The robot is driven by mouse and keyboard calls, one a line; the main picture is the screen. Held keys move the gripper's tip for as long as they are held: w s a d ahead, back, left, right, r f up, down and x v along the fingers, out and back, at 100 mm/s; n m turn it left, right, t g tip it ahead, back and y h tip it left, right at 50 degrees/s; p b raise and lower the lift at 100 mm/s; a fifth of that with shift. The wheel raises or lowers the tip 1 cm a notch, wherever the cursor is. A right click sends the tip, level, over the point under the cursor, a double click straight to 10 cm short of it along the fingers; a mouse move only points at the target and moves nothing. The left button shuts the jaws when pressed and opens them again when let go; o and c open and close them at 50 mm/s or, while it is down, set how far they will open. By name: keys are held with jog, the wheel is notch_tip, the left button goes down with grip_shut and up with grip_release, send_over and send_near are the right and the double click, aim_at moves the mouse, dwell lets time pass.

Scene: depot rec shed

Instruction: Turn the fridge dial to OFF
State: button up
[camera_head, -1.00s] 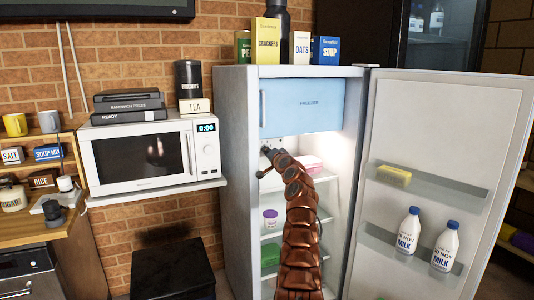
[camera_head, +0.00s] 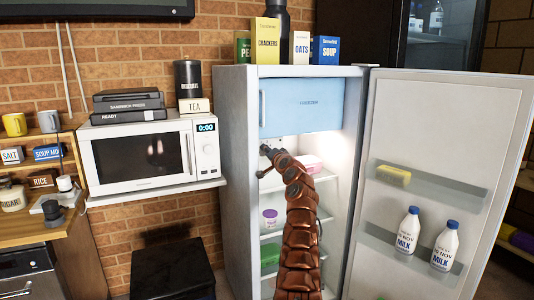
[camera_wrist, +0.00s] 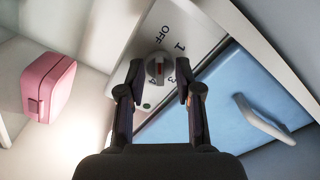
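The fridge dial (camera_wrist: 157,69) is a grey round knob on a pale panel marked OFF, 1 and other numbers. It shows in the wrist view, with a small red mark on its face; I cannot tell exactly which marking it points to. My gripper (camera_wrist: 159,78) is open, with one finger on each side of the dial and visible gaps to it. In the head view, my arm reaches into the open fridge (camera_head: 237,180), and the gripper (camera_head: 266,160) is near the left inner wall below the blue freezer door (camera_head: 300,104). The dial is hidden there.
In the wrist view, the freezer door (camera_wrist: 225,100) with its pale handle lies right of the dial, and a pink box (camera_wrist: 48,87) lies left. The open fridge door (camera_head: 440,130) holds milk bottles (camera_head: 409,232) at right. A microwave (camera_head: 140,158) stands left.

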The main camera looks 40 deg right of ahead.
jog(key=v, duration=0.7)
dwell(0.8)
jog(key=shift+s, duration=0.1)
dwell(0.6)
